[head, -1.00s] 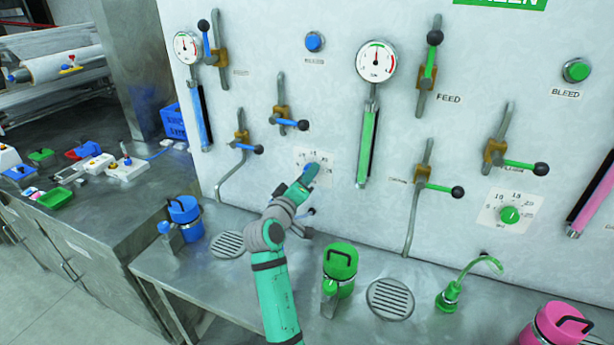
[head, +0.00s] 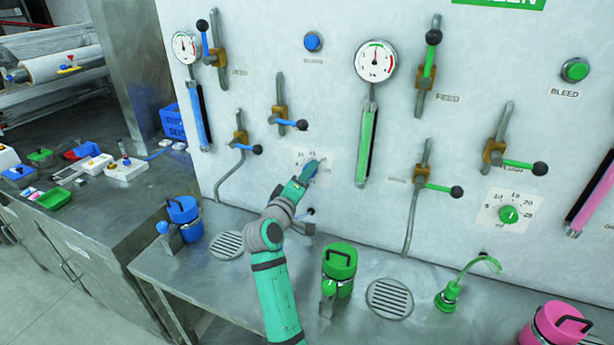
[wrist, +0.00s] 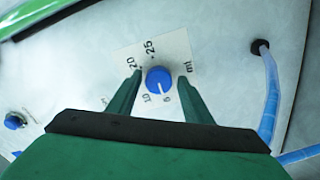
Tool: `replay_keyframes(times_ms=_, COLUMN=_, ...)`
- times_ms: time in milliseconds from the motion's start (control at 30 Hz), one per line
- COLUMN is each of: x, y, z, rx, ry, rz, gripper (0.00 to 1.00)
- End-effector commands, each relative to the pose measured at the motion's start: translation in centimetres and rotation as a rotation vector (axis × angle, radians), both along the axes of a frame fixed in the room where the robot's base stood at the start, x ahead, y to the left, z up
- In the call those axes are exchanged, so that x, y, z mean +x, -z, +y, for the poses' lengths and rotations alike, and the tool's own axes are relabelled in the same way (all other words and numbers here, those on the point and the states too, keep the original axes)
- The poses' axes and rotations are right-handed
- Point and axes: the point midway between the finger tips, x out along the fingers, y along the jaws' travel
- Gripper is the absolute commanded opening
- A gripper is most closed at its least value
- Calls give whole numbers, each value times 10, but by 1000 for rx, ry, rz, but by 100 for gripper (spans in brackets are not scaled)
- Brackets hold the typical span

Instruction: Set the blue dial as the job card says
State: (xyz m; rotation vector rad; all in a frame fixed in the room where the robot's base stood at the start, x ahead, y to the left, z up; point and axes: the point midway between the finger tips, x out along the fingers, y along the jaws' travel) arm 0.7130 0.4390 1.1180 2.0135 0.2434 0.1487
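The blue dial (wrist: 159,80) shows in the wrist view on a pale scale plate (wrist: 176,48) on the panel. Its white mark points down in that picture, between the printed 10 and 5. The 20 and 25 also show; part of the scale is behind a finger. My gripper (wrist: 160,76) is open, with one finger on each side of the dial and a narrow gap to each. In the head view my gripper (head: 306,176) is at the scale plate (head: 326,178) and mostly covers the dial. I cannot make out a job card.
A green dial (head: 508,214) is further right on the panel. Blue-handled levers (head: 292,124) and a green sight tube (head: 366,148) are near my gripper. Below, a blue canister (head: 184,218), a green canister (head: 340,265) and round drain grates (head: 389,299) are on the bench.

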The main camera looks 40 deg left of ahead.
Motion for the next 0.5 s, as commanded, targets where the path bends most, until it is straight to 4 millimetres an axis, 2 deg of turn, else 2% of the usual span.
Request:
replay_keyframes(times_ms=367, x=1, y=-1, z=-6, rx=1, ry=7, rz=-1, gripper=51)
replay_keyframes(times_ms=500, x=-13, y=0, z=-10, rx=1, ry=8, rz=-2, gripper=51)
